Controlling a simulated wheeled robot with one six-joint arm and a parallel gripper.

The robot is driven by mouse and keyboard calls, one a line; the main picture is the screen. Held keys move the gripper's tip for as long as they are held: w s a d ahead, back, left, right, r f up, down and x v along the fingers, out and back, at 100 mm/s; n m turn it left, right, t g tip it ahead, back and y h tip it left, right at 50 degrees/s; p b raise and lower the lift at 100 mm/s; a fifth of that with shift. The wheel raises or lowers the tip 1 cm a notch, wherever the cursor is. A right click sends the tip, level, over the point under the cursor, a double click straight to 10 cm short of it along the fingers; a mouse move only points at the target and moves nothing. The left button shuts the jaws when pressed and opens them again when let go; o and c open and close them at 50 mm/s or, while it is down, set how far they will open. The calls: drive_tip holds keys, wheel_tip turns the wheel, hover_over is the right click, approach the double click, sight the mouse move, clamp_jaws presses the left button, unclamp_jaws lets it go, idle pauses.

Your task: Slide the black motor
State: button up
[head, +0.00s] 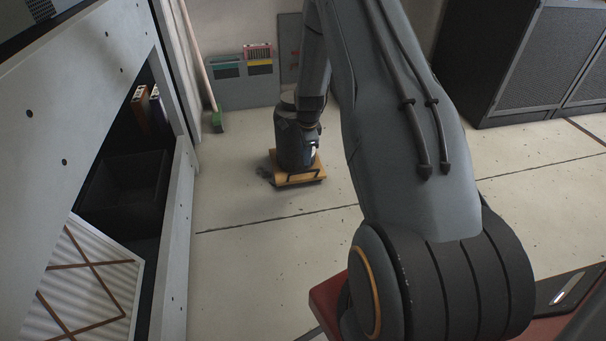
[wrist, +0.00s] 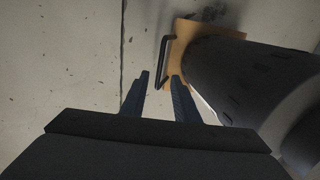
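The black motor (head: 292,143) stands upright on an orange-tan base board (head: 299,177) on the floor. A dark bar handle (head: 303,174) is fixed along the board's near edge. In the wrist view the motor (wrist: 225,75) fills the right side, the board (wrist: 182,50) is behind it and the handle (wrist: 163,62) is just past my fingertips. My gripper (wrist: 159,76) is open, its two fingers apart with nothing between them. The handle lies just beyond the gap between the tips; I cannot tell whether they touch. In the head view my arm hides the fingers.
A grey rack frame (head: 178,230) with open shelves stands on the left. A broom (head: 216,120) leans at the back wall beside grey bins (head: 243,85). Dark mesh cabinets (head: 530,60) stand at the back right. The floor (head: 265,255) in front of the board is clear.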

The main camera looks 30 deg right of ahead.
wheel_tip(320, 180, down, 8)
drive_tip(key=w+b, duration=0.1)
drive_tip(key=b, duration=0.2)
drive_tip(key=shift+w+d, duration=0.25)
drive_tip(key=shift+c, duration=0.4)
clamp_jaws()
